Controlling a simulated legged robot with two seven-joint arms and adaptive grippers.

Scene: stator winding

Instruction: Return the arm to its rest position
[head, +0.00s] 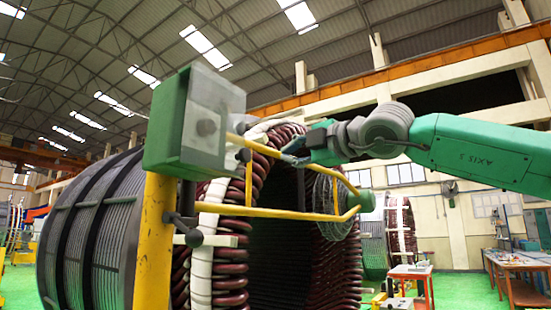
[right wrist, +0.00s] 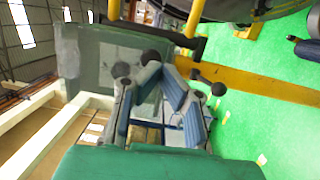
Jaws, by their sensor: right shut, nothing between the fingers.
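My right arm (head: 480,150), green with grey joints, reaches in from the right in the head view. Its gripper (head: 292,152) is at the upper yellow rail of a frame, in front of the stator's coil ends; whether it touches the rail I cannot tell. In the right wrist view the gripper (right wrist: 152,72) is shut and empty, its two blue-padded fingers close together at the tips. Behind them is a grey-green box with black knobs. My left gripper is not in view.
The green box (head: 195,125) sits on a yellow post (head: 153,240), with yellow rails (head: 285,213) running right from it. The large stator (head: 90,235) with dark red coils stands behind.

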